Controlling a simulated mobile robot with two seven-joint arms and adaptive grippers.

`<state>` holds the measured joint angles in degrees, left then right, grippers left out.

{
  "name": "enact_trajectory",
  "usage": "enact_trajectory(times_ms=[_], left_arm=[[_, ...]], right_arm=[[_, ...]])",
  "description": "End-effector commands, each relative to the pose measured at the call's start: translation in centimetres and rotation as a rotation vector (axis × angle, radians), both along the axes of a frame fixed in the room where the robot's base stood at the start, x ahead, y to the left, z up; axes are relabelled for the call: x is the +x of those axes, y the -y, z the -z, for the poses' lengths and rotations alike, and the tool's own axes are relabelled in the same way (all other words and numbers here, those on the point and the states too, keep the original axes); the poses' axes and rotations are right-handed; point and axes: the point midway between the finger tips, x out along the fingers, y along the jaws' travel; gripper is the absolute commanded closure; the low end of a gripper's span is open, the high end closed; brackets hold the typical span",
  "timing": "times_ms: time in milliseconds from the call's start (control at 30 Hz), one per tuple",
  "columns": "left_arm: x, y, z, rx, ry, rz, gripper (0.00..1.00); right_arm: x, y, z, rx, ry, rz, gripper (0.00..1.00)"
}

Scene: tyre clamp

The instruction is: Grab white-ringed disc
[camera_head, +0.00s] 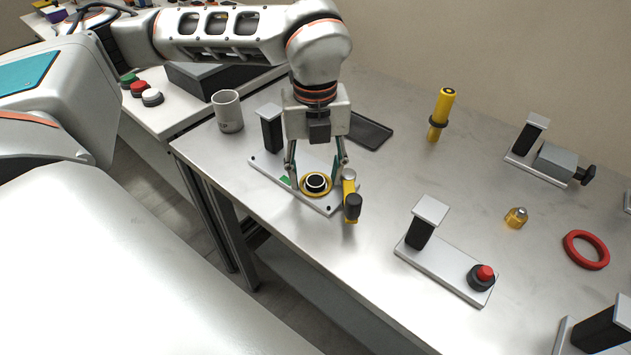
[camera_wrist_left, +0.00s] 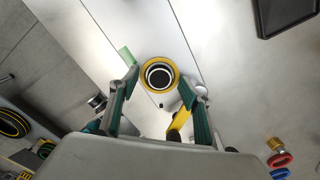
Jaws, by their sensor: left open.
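The white-ringed disc (camera_head: 316,182) is a small black round piece with a white ring, sitting inside a yellow ring on a flat metal plate (camera_head: 266,166). It also shows in the left wrist view (camera_wrist_left: 159,76), near the middle. My left gripper (camera_head: 315,170) points down over the plate with its fingers spread. In the left wrist view the fingertips of my left gripper (camera_wrist_left: 160,84) stand on either side of the disc, apart from it, and nothing is held. My right gripper is in neither view.
A yellow-and-black tool (camera_head: 351,197) stands close beside the right finger. A black post (camera_head: 271,130) rises from the plate behind the gripper. A grey mug (camera_head: 228,111) and a dark tray (camera_head: 369,133) are nearby. A plate with a red button (camera_head: 485,273) lies to the right.

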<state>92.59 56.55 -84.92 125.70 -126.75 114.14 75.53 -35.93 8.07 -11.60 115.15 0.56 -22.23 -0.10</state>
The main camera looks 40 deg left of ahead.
Motion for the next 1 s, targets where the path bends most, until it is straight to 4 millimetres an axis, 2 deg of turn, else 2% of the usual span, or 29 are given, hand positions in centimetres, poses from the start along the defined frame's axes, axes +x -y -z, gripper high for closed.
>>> enact_trajectory(times_ms=[133, 167, 200, 333, 767, 867, 1000], left_arm=[[-0.2, -0.1, 0.4, 0.003, -0.011, 0.0, 0.53], [-0.2, -0.1, 0.4, 0.003, -0.011, 0.0, 0.57], [-0.2, -0.1, 0.5, 0.004, -0.012, 0.0, 0.67], [-0.2, -0.1, 0.5, 0.003, -0.011, 0.001, 0.84], [-0.3, 0.0, 0.5, 0.004, -0.015, 0.002, 0.85], [-0.3, 0.0, -0.1, 0.004, -0.013, 0.002, 0.85], [-0.1, 0.0, -2.0, 0.003, -0.007, 0.0, 0.85]], right_arm=[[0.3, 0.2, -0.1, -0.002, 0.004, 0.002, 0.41], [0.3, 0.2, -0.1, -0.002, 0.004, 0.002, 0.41], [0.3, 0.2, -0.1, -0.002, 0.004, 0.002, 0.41], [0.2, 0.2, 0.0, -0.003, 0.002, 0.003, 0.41], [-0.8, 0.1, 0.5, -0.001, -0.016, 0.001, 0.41], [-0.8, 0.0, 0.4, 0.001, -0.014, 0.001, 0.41], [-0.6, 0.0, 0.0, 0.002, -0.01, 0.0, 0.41]])
